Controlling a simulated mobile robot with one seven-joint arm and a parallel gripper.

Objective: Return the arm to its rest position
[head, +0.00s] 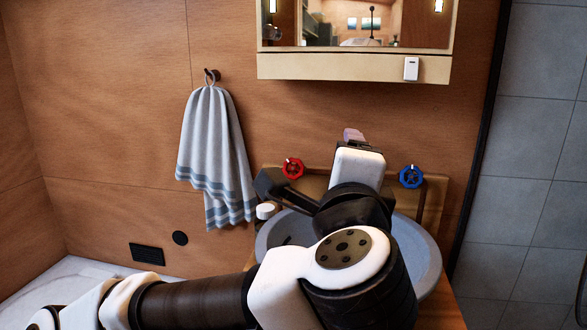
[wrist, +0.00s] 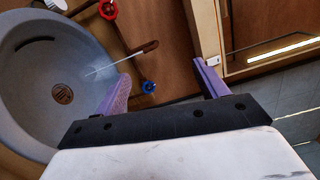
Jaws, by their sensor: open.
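My arm reaches from the lower left across the sink in the head view. My gripper (wrist: 165,82) shows in the wrist view with its two purple fingers spread wide, and nothing is between the fingertips. The gripper is in front of the wood wall, below the mirror cabinet. The round grey sink (head: 427,250) lies under the arm, which hides much of it; its bowl and drain (wrist: 62,94) show in the wrist view.
A red knob (head: 293,168) and a blue knob (head: 411,176) flank the arm. A brown rod (wrist: 140,49) with a thin pale streak, possibly water, points over the bowl. A mirror cabinet (head: 345,67) hangs above. A striped towel (head: 213,150) hangs left. Grey tiles (head: 520,170) are right.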

